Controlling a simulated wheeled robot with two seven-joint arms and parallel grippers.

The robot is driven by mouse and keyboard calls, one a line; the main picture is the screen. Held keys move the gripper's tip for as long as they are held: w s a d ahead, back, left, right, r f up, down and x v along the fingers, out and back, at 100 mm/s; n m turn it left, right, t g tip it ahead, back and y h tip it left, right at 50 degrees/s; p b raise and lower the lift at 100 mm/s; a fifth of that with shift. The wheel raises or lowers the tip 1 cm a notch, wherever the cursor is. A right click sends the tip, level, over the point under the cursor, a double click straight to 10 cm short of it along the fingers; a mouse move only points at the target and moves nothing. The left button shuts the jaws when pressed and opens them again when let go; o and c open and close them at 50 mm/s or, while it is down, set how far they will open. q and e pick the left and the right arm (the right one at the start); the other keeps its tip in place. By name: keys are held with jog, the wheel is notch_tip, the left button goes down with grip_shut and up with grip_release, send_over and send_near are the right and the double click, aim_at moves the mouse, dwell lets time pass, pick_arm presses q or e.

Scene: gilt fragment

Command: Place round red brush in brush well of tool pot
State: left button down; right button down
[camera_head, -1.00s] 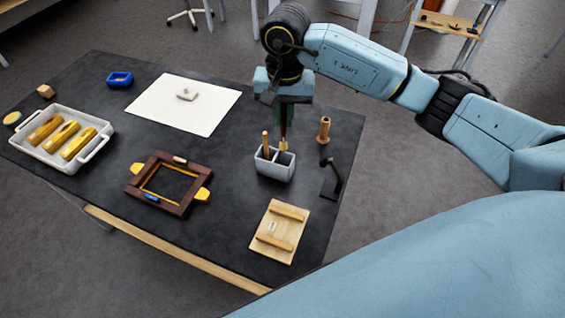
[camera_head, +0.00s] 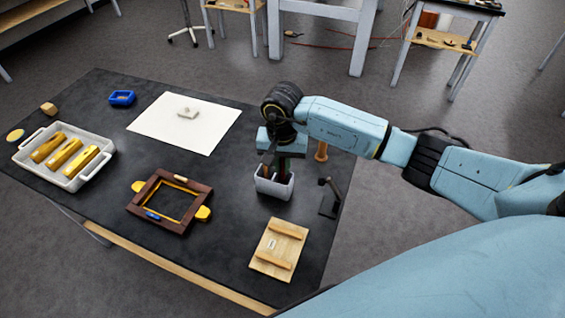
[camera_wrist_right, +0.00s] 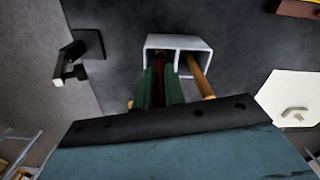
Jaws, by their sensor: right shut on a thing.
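The grey tool pot (camera_head: 274,187) stands on the dark table below my right gripper. In the right wrist view the pot (camera_wrist_right: 178,41) shows two compartments side by side. My right gripper (camera_head: 284,165) points down, its green fingers (camera_wrist_right: 160,92) shut on the round red brush (camera_wrist_right: 160,66). The brush is lined up with the left compartment in that view, its lower end apparently inside; its depth is hard to tell. A wooden handle (camera_wrist_right: 201,76) leans in the other compartment. In the head view the gripper hides most of the brush. My left gripper is not in view.
A wooden-topped tool (camera_head: 321,151) and a black stand (camera_head: 328,199) are right of the pot. A wooden board (camera_head: 279,249) lies in front. A brown frame (camera_head: 168,201), white sheet (camera_head: 186,122), blue dish (camera_head: 122,98) and white tray (camera_head: 68,182) are further left.

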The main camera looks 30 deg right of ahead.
jog(key=shift+f, duration=0.1)
jog(key=shift+f, duration=0.1)
jog(key=c, duration=1.5)
grip_release()
jog(key=shift+r, duration=0.2)
jog(key=shift+r, duration=0.3)
notch_tip(320, 180, up, 12)
jog(key=shift+f+b, duration=0.25)
jog(key=shift+b, duration=0.65)
